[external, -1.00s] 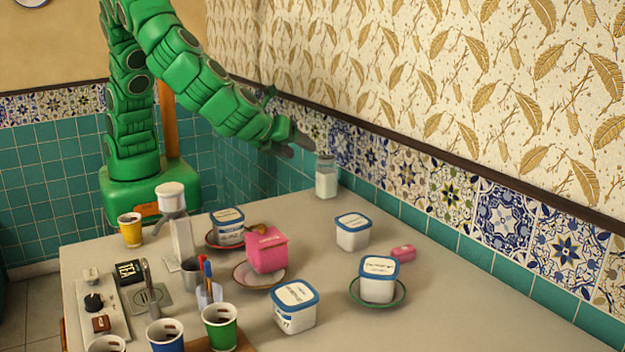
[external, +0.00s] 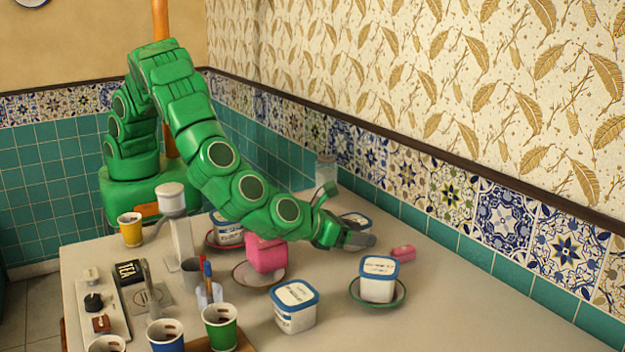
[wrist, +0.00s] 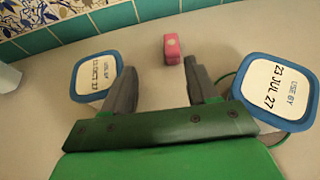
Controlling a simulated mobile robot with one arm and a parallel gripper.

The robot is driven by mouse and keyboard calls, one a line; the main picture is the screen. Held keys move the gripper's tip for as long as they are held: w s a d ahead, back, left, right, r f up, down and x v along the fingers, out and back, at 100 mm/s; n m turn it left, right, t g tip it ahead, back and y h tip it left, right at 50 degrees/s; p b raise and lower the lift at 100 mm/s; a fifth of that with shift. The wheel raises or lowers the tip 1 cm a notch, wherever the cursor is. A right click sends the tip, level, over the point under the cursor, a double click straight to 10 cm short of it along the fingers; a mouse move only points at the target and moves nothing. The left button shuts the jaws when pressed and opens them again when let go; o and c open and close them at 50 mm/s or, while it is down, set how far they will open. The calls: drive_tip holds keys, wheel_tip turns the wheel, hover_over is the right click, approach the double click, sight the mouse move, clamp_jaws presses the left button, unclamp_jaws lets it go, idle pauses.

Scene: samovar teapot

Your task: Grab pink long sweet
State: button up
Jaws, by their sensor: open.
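The pink long sweet (external: 403,253) lies on the counter near the tiled wall, right of my gripper (external: 368,240). In the wrist view the sweet (wrist: 172,48) lies beyond the fingertips, nearer the right finger. My gripper (wrist: 165,75) is open and empty, with bare counter between its fingers. One tub with a blue-rimmed lid (wrist: 96,77) is close beside the left finger, and another (wrist: 272,92) is close to the right finger. In the external view my arm partly hides the tub behind my gripper.
A blue-lidded tub (external: 379,280) stands on a green saucer (external: 400,298) right of my gripper. A pink box (external: 266,254) sits on a plate (external: 240,274) to the left. Another tub (external: 295,306) stands in front. The counter at the right is clear.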

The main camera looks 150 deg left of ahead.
sight(399, 248)
drive_tip(key=shift+w+f+m, duration=0.3)
drive_tip(key=shift+w+f, duration=0.15)
drive_tip(key=shift+f, duration=0.25)
drive_tip(key=shift+a+f, duration=0.15)
drive_tip(key=shift+a, duration=0.1)
drive_tip(key=x, duration=0.6)
drive_tip(key=shift+w, duration=0.1)
drive_tip(key=shift+w+x, duration=0.25)
drive_tip(key=shift+x, duration=1.1)
drive_tip(key=shift+w+x, duration=0.25)
drive_tip(key=shift+x, duration=1.1)
drive_tip(key=shift+d, duration=0.1)
drive_tip(key=c, duration=1)
drive_tip(key=shift+c, duration=0.2)
